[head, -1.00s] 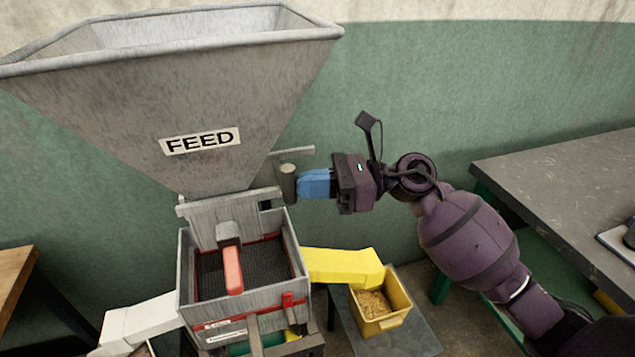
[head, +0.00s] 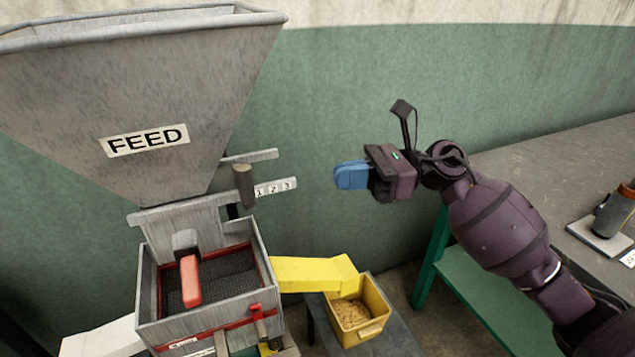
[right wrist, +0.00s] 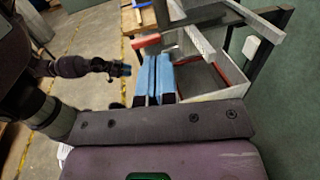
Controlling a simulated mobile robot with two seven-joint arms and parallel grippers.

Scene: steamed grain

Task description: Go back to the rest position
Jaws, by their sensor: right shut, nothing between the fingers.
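My right gripper (head: 350,175) has blue fingers, shut with nothing between them. In the head view it hangs in the air to the right of the feed hopper's knob (head: 243,186), clear of it. The right wrist view shows the same blue fingers (right wrist: 154,78) together, pointing toward the machine's sieve box (right wrist: 215,85). The grey hopper (head: 120,90) bears a FEED label. In the right wrist view my left arm's gripper (right wrist: 124,70) shows small and dark with a bluish tip; its fingers are too small to tell. It is not in the head view.
Below the hopper is the sieve box (head: 146,285) with a red handle (head: 190,280). A yellow chute (head: 310,272) leads to a yellow bin (head: 372,329) of grain. A grey table (head: 550,165) with a device (head: 612,212) stands at the right.

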